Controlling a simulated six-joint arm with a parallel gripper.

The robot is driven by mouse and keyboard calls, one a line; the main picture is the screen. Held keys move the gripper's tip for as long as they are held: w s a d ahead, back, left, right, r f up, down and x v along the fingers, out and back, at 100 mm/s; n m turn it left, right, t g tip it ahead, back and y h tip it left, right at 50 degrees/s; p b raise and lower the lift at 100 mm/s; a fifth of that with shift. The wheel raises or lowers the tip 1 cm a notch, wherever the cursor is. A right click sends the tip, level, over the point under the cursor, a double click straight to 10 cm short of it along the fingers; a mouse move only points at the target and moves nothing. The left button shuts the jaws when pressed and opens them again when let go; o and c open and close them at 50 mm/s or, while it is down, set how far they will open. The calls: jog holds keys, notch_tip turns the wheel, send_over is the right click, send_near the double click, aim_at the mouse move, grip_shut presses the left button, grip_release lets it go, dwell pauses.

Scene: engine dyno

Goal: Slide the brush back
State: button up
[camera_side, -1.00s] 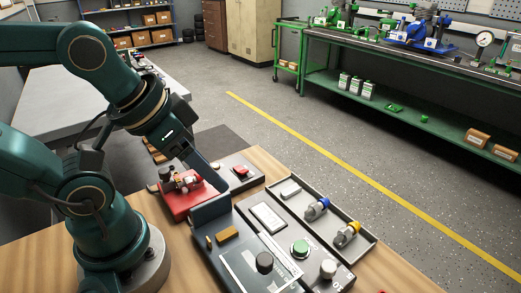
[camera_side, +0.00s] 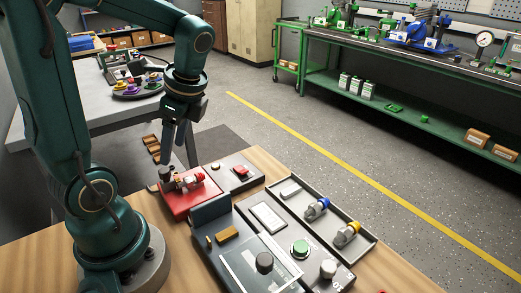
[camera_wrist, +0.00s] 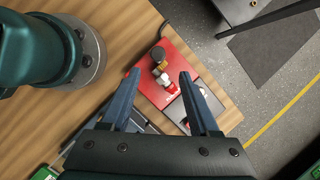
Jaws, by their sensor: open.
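No part is clearly recognisable as the brush. A red base (camera_side: 192,203) near the far edge of the wooden bench carries a small red and white cylinder (camera_side: 194,180) and a dark round knob (camera_side: 165,173). My gripper (camera_side: 174,148) points down over this unit in the side view, open and empty. In the wrist view my gripper (camera_wrist: 160,76) has its two fingers spread apart, with the red base (camera_wrist: 150,91) and its dark knob (camera_wrist: 158,54) showing between them. I cannot tell how high the fingertips are above it.
A grey box with a red switch (camera_side: 241,171) stands right of the red base. A dark fixture (camera_side: 209,211) with a brown block (camera_side: 228,235) is nearer the camera. A tray with fittings (camera_side: 372,239) lies at right. Small brown blocks (camera_side: 152,141) lie beyond the base.

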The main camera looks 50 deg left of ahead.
aim_at(165, 171)
jog(key=shift+s+a+f+g, duration=0.1)
jog(key=shift+a+f+g, duration=0.2)
jog(key=shift+a+f, duration=0.05)
jog(key=shift+s+a+f+n, duration=0.25)
jog(key=shift+s+f+n, duration=0.05)
jog(key=shift+f, duration=0.25)
jog(key=shift+x, duration=2.15)
jog(key=shift+d, duration=0.1)
grip_shut()
